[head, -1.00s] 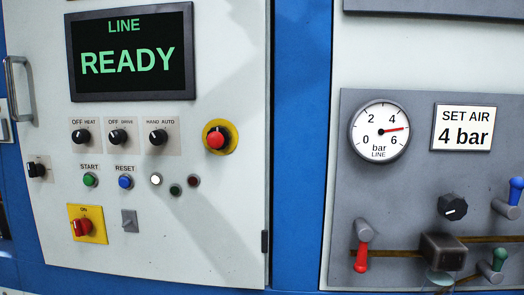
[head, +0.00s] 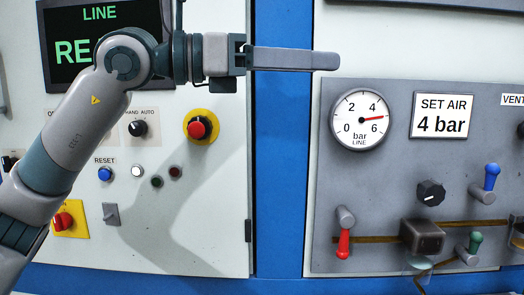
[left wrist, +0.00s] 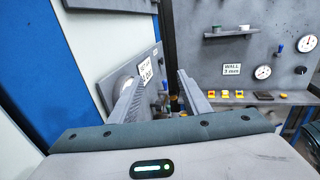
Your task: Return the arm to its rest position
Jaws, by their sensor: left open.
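My left arm (head: 82,130) comes in from the left in the head view and is raised across the control cabinet. My left gripper (head: 335,61) points right, in front of the blue post and the upper edge of the air panel. In the left wrist view its two fingers (left wrist: 156,92) stand apart with nothing held between them. In the head view the fingers overlap in profile. My right gripper is in neither view.
The cabinet screen (head: 75,40) is partly covered by my arm. A red emergency button (head: 197,128) sits below my wrist. The air panel (head: 385,200) carries a gauge (head: 360,119), a black knob (head: 430,193) and red (head: 343,243), blue (head: 491,178) and green (head: 475,241) levers.

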